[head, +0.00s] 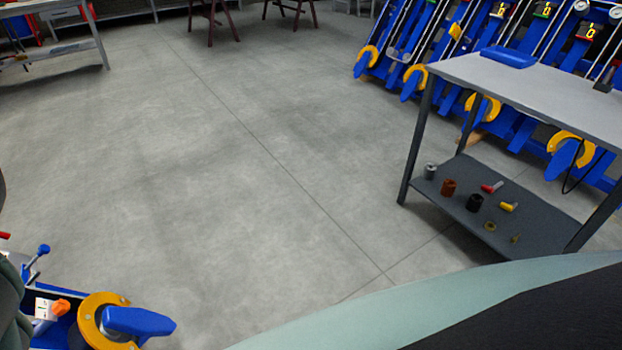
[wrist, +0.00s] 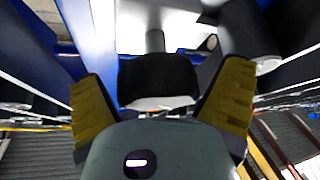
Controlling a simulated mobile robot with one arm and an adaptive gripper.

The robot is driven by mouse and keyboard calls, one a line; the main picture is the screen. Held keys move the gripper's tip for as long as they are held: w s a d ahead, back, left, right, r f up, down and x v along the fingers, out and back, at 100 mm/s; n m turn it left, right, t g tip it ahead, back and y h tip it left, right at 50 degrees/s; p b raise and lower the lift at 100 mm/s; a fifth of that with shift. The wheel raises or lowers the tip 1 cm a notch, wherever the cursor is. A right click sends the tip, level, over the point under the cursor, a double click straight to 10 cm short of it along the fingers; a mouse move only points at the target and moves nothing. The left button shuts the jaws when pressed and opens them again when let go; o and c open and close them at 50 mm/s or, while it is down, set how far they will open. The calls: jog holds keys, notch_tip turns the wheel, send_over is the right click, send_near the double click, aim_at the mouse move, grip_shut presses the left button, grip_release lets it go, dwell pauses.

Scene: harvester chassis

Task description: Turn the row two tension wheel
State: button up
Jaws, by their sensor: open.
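My gripper (wrist: 162,78) shows in the wrist view with its two yellow-padded fingers spread apart. A black blocky part (wrist: 158,82) with a grey stem (wrist: 155,41) above it shows between the fingers. The fingers look apart from it on both sides, and I cannot tell what the part is or whether it is the tension wheel. Blue and white machine surfaces lie around it. In the head view my gripper is out of sight. No row two tension wheel can be made out there.
Blue row units (head: 480,103) with yellow rings stand at the back right, behind a grey table (head: 525,92) with loose parts on its lower shelf. A blue unit with a yellow ring (head: 92,322) and orange knob (head: 61,307) is at lower left. The middle floor is clear.

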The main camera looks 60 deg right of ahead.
jog(key=shift+d, duration=0.1)
jog(key=shift+s+d+f, duration=0.1)
jog(key=shift+d, duration=0.65)
jog(key=shift+s+d, duration=0.25)
jog(key=shift+d, duration=0.4)
jog(key=s+d, duration=0.1)
jog(key=d, duration=0.8)
jog(key=shift+s+r, duration=0.15)
jog(key=shift+r, duration=0.05)
